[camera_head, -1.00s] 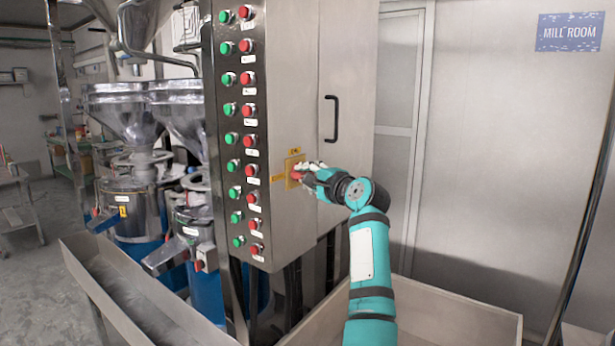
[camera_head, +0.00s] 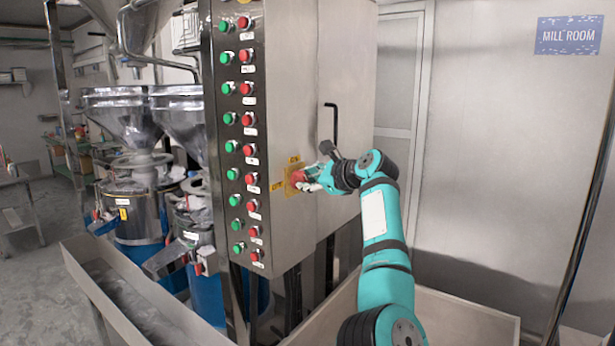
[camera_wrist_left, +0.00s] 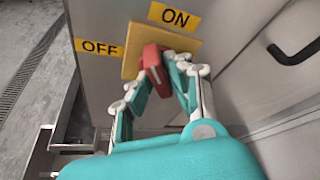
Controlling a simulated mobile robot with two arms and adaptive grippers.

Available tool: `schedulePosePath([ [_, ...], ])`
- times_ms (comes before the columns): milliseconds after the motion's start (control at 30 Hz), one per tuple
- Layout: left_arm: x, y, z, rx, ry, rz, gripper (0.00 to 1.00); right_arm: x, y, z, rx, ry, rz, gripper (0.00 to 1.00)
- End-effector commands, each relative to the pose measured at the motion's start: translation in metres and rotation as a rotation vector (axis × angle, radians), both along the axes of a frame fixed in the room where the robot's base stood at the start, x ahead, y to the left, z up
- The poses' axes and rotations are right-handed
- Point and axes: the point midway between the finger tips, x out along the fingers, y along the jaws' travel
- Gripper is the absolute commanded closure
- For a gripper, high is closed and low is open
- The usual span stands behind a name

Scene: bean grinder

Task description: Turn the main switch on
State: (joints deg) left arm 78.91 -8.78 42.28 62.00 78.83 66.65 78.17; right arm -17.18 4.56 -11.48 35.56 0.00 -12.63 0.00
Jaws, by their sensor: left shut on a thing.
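The main switch is a red knob (camera_head: 297,176) on a yellow plate on the side of the steel cabinet. It also shows in the left wrist view (camera_wrist_left: 153,62), with the yellow "ON" label (camera_wrist_left: 175,16) above it and the "OFF" label (camera_wrist_left: 99,48) to its left. The knob's long side runs roughly up and down in that view, its upper end between the two labels and nearer "ON". My left gripper (camera_head: 304,178) is shut on the knob, with its fingers around the near part. The fingers partly hide the knob in the head view. My right gripper is not in view.
Rows of green and red buttons (camera_head: 240,117) fill the cabinet's front. A black door handle (camera_head: 331,123) stands out right of the switch. Steel troughs (camera_head: 440,308) lie below, and grinders with hoppers (camera_head: 124,112) stand at left.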

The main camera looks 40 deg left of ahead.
Motion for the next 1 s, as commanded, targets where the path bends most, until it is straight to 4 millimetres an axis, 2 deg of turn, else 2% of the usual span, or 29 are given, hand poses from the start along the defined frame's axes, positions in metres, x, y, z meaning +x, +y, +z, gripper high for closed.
schedulePosePath([
  [33,0.000,0.001,0.004,-0.007,0.048,0.001,1.00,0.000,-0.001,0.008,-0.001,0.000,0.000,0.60],
  [500,0.003,0.001,0.006,-0.049,0.442,0.001,1.00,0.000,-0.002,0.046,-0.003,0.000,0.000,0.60],
  [733,0.004,0.001,0.004,-0.062,0.560,0.000,1.00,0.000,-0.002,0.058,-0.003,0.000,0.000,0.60],
  [1000,0.005,0.001,0.003,-0.068,0.618,0.001,1.00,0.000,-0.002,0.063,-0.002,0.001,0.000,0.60],
])
